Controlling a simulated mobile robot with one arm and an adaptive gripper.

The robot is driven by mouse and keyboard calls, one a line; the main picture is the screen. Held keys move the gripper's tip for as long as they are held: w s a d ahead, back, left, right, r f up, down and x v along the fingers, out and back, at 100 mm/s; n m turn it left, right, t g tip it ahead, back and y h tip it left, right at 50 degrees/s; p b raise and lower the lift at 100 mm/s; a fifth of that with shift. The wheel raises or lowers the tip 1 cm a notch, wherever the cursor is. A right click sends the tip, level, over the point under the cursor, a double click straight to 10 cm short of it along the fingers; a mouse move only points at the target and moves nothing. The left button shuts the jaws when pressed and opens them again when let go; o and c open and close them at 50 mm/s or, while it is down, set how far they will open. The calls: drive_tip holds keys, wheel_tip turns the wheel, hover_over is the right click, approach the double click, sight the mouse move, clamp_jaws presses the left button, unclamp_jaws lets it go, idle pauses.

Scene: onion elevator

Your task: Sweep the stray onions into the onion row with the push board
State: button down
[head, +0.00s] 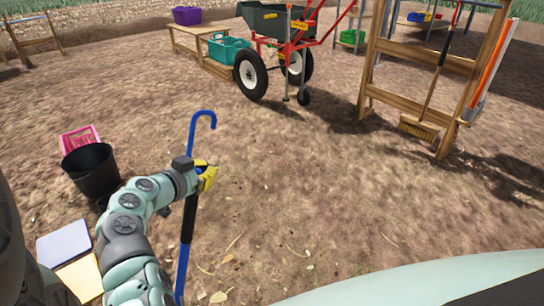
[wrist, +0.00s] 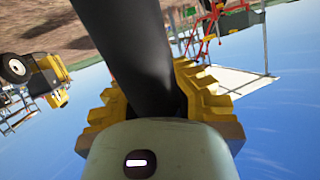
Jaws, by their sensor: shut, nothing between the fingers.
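My gripper (head: 208,177), with yellow fingers, is shut and held out over bare soil at the centre left of the head view. It also shows in the wrist view (wrist: 180,95). A blue hooked cane (head: 190,150) with a black grip stands nearly upright right at my gripper. Its dark shaft (wrist: 125,45) crosses the wrist view close to the yellow fingers; whether it touches them I cannot tell. A long orange and pale-edged tool (head: 490,68) leans on the wooden rack at right; I cannot tell whether it is the push board. I can make out no onions.
A black bucket (head: 92,172), a pink crate (head: 79,138) and blue and yellow pads (head: 64,243) lie at left. A wheelbarrow (head: 272,22) stands behind beside a wooden bench (head: 190,40). The middle ground is open soil.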

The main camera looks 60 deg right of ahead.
drive_tip(key=w+a+f+b, duration=0.1)
drive_tip(key=w+a+b, duration=0.1)
drive_tip(key=a, duration=1.1)
drive_tip(key=w+a+b, duration=0.3)
drive_tip(key=w+a, duration=0.2)
drive_tip(key=a, duration=0.8)
drive_tip(key=shift+w+a+f, duration=0.2)
drive_tip(key=shift+w+f, duration=0.1)
drive_tip(key=shift+f, duration=0.05)
idle(0.4)
drive_tip(key=shift+d, duration=0.1)
idle(0.7)
drive_tip(key=shift+s+d, duration=0.7)
drive_tip(key=shift+d, duration=1.75)
wheel_tip(320, 180, up, 10)
drive_tip(key=p, duration=0.5)
drive_tip(key=shift+r, duration=0.25)
